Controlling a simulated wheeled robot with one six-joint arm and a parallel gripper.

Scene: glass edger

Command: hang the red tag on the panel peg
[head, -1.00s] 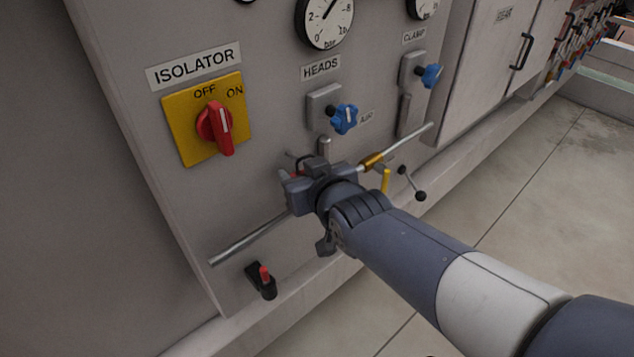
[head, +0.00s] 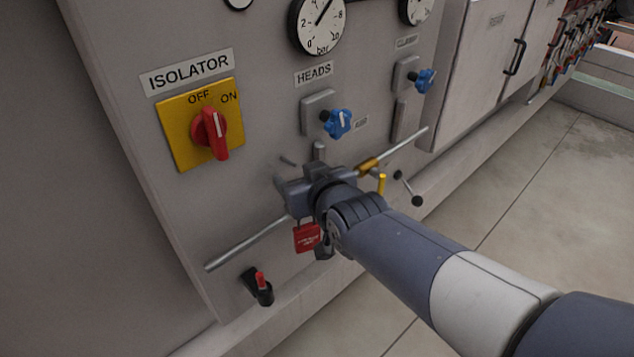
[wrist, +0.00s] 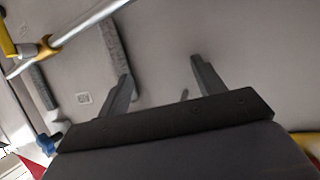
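The isolator switch (head: 212,135) is up left, the blue heads knob (head: 338,122) above. A red-tipped toggle (head: 261,287) sits below.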

